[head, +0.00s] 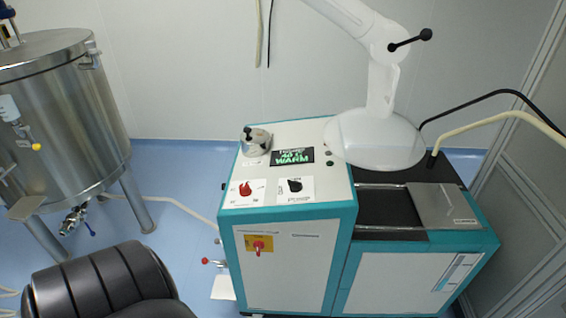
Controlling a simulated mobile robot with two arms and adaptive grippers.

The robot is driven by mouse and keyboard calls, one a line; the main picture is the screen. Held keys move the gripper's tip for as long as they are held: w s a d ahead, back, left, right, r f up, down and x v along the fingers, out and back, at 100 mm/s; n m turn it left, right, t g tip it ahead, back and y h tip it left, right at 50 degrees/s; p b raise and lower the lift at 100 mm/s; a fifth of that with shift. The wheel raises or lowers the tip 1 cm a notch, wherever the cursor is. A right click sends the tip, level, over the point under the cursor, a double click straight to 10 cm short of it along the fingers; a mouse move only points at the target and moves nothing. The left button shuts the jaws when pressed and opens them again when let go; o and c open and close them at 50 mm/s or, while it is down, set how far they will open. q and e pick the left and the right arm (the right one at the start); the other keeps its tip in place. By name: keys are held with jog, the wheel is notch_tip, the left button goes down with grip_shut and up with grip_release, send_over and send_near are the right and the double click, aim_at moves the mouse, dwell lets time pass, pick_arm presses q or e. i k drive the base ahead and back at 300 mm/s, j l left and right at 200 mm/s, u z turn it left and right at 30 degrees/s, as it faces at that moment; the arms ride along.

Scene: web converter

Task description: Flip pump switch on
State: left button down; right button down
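A teal and white machine (285,270) stands in the middle of the head view. Its sloped white top panel carries a red rotary knob (245,189) on the left and a black rotary knob (295,186) to its right, each on a white label plate. A larger red switch (259,247) on a yellow plate sits on the upper front face.
A display (293,156) shows "WARM" in green, beside a small metal cap (256,141). A white hood (376,138) on a jointed arm hangs over the machine's right side. A steel tank (60,110) stands left.

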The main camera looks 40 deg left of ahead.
aim_at(295, 186)
jog(key=u, duration=2.45)
jog(key=k+j, duration=0.6)
